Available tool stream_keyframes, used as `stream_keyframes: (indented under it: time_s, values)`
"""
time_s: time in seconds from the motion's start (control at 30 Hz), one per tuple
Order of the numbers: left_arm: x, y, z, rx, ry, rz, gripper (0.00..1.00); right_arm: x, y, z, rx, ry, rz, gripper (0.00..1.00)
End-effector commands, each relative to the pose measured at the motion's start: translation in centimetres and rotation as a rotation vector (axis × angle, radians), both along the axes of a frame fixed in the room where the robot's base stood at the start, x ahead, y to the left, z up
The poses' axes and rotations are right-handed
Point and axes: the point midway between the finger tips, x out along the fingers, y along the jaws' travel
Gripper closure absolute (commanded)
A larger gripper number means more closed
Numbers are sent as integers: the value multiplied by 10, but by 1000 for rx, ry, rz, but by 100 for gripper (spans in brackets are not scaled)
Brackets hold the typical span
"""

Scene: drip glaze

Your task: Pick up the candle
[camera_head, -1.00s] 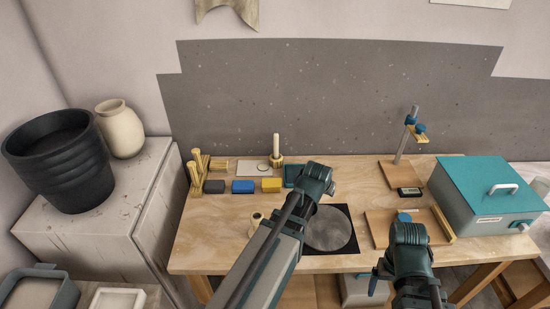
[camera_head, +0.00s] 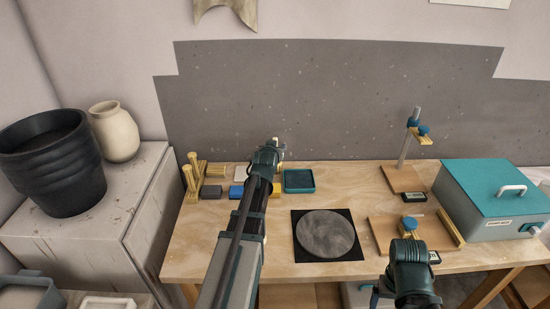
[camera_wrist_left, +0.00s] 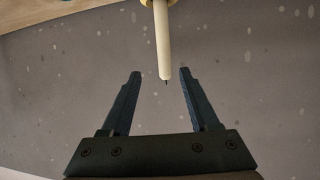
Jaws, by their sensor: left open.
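The candle (camera_wrist_left: 162,40) is a slim cream stick with a dark wick. In the left wrist view it comes down from the top edge, its wick end between the fingertips. My left gripper (camera_wrist_left: 160,74) is open, with one finger on each side of the candle's end and a gap on both sides. A brass-coloured holder (camera_wrist_left: 158,3) shows at the candle's other end. In the head view my left arm (camera_head: 262,170) reaches over the back of the table and hides most of the candle. My right arm (camera_head: 410,262) is at the lower right; its fingers do not show.
A teal tray (camera_head: 299,181) is right of my left arm. Coloured blocks and wooden pegs (camera_head: 190,178) stand to its left. A round grey disc (camera_head: 326,234), a clamp stand (camera_head: 408,140) and a teal-lidded box (camera_head: 497,190) are farther right.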

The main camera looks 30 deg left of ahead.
Motion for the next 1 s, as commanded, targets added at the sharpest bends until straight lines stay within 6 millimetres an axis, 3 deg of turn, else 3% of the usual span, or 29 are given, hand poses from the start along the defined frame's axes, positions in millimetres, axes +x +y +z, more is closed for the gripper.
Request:
stream_keyframes:
  time_s: [0.03, 0.2, 0.53, 0.83, 1.0]
  values:
    - [13, 6, -8, 0, 0, 0, 39, 0, 0, -8, 0, 0, 0, 11]
    - [38, 16, -19, 0, 1, 0, 39, 0, 0, -18, 0, 0, 0, 11]
    - [46, 21, -21, 0, 1, 0, 39, 0, 0, -21, 0, 0, 0, 11]
    - [79, 41, -37, 0, 1, 0, 39, 0, 0, -36, 0, 0, 0, 11]
    - [84, 43, -37, 0, 1, 0, 39, 0, 0, -37, 0, 0, 0, 11]
